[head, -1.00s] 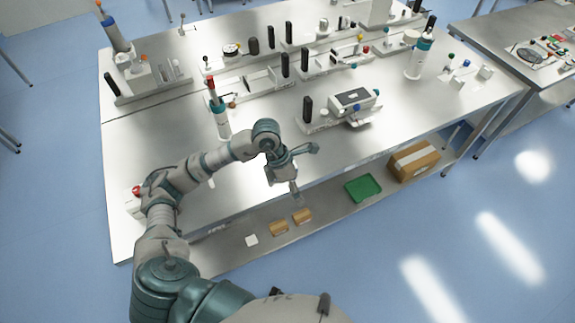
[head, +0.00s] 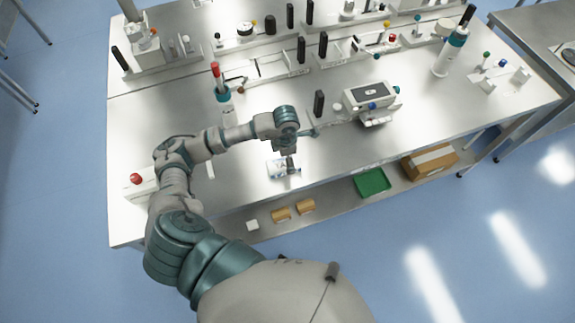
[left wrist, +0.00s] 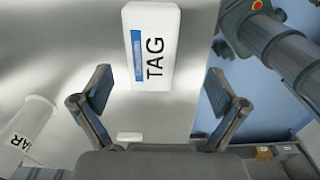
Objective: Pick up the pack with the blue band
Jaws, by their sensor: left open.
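The white pack with the blue band (left wrist: 137,55) lies on the metal table in the left wrist view, with "TAG" in black letters beside the band. It also shows in the head view as a small white pack (head: 276,169), partly hidden by my left gripper (head: 290,158). In the left wrist view my left gripper (left wrist: 161,88) is open and empty. Its two fingers are apart, and the pack appears just beyond them, roughly between their lines. I cannot tell the exact height gap. My right gripper is not in view.
A white device with a dark screen (head: 372,98) stands to the right. A jar-like white cylinder (left wrist: 27,125) is at the left in the wrist view. A green tray (head: 372,182) sits on the lower shelf.

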